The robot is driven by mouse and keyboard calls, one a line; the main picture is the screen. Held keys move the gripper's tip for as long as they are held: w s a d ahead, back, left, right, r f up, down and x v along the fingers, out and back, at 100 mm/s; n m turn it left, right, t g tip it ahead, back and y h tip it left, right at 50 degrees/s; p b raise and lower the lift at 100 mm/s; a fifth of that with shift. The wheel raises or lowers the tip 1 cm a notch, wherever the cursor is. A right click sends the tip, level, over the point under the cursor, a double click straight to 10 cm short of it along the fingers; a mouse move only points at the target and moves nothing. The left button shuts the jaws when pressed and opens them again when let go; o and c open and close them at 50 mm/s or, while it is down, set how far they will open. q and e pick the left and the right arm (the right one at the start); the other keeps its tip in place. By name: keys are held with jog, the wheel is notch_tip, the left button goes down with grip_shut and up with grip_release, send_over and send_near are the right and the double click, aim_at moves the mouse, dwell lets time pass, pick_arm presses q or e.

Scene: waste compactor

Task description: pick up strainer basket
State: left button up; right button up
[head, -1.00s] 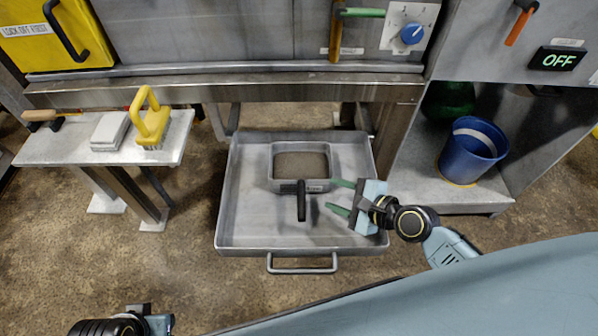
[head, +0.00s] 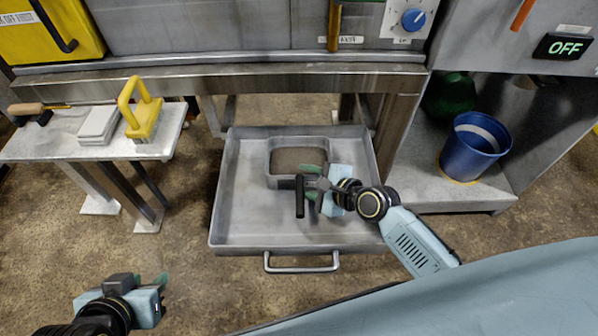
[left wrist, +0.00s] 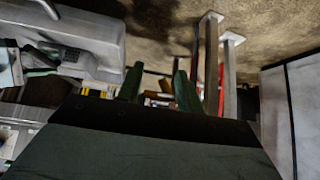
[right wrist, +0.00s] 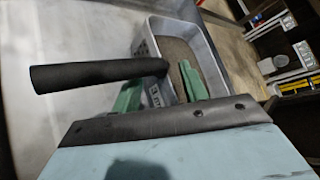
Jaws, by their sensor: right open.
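The strainer basket (head: 283,181) is a grey metal box with a brown inside and a black bar handle (head: 299,197) sticking out toward me. It sits in the back half of the pulled-out metal tray (head: 235,235). My right gripper (head: 314,183) is open at the basket's front right corner, beside the handle. In the right wrist view the basket (right wrist: 205,50) lies just past the green fingertips, and the black handle (right wrist: 95,74) crosses to the left. I cannot tell whether the fingers touch it. My left gripper (head: 150,288) is open and empty at the lower left, far from the basket.
A side table (head: 28,146) at the left holds a yellow-handled tool (head: 143,122) and a pale block (head: 98,125). A blue bucket (head: 472,147) stands on the shelf at the right. The machine's front beam (head: 220,82) overhangs behind the tray.

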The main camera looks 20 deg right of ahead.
jog(key=shift+w+a+f, duration=0.1)
jog(key=shift+w+a, duration=0.1)
jog(key=shift+c, duration=0.3)
grip_shut()
